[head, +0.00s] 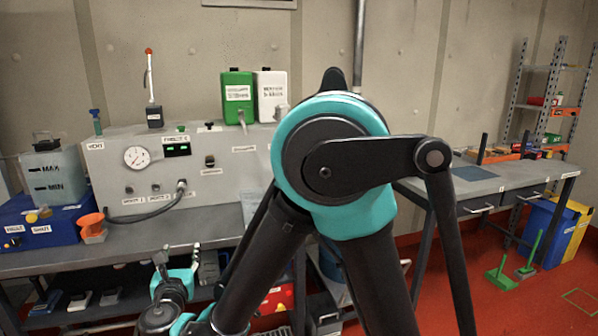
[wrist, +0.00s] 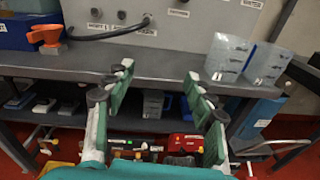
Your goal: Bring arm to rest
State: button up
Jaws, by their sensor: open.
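My gripper (wrist: 158,92) is open in the wrist view, its two green-padded fingers wide apart with nothing between them. It faces the front edge of the grey workbench (wrist: 180,68) and the shelf below it. In the head view my arm fills the middle, with a large teal and black joint in front of the bench. The gripper end (head: 178,272) shows low and left of centre, partly hidden by my arm links.
A grey panel (head: 226,162) with a gauge stands on the bench, with green and white containers on top. A blue box (head: 38,224) is at left. Two clear holders (wrist: 240,58) stand at the bench's right. Another table (head: 530,176) and open red floor lie right.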

jog(key=w+d+f+m+g+h, duration=0.1)
jog(key=w+d+f+m+h, duration=0.15)
jog(key=w+d+m, duration=0.4)
jog(key=w+d+f+m+g+h, duration=0.1)
jog(key=w+d+m+g+h, duration=0.15)
jog(key=d, duration=0.75)
jog(key=w+d+f+m+g+h, duration=0.1)
jog(key=d+f+m+g+h, duration=0.3)
jog(key=d+m, duration=0.85)
jog(key=s+d+f+m+g+y, duration=0.2)
jog(key=s+d+f+m, duration=0.2)
jog(key=s+d+m, duration=0.3)
jog(key=s+d+f+m+g+y, duration=0.2)
jog(key=s+d+f+m, duration=0.3)
jog(key=d, duration=0.8)
jog(key=s+m+g, duration=0.1)
jog(key=s+m, duration=0.1)
jog(key=m, duration=0.2)
jog(key=shift+s+d, duration=0.15)
jog(key=shift+s, duration=0.25)
jog(key=shift+m, duration=0.25)
